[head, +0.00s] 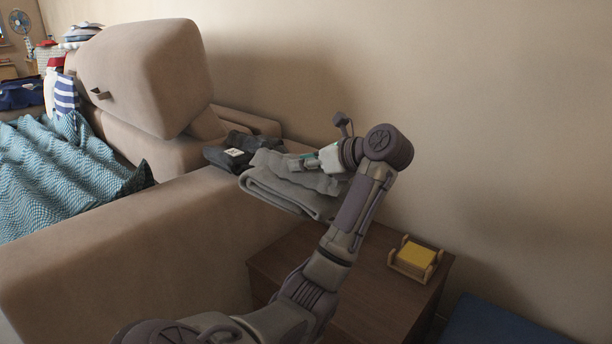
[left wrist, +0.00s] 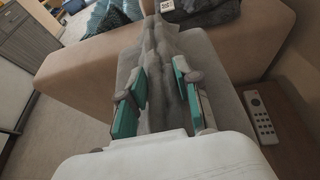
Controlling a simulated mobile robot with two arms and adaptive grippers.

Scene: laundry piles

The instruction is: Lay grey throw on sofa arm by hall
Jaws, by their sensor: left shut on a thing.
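The grey throw (head: 283,192) is folded into a thick, soft bundle at the wall end of the beige sofa arm (head: 110,245), partly out over the side table. I cannot tell how much of it rests on the arm. My left gripper (head: 303,163) is shut on the throw from above. In the left wrist view the teal fingers (left wrist: 160,88) stand on both sides of a pinched ridge of the throw (left wrist: 152,55), and the sofa arm (left wrist: 85,75) lies beyond. My right gripper is not in view.
A dark folded garment with a white label (head: 228,157) lies beside the throw. The brown side table (head: 335,275) holds a yellow note block (head: 415,257) and a white remote (left wrist: 259,118). A teal blanket (head: 60,175) covers the seat. The wall stands close behind.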

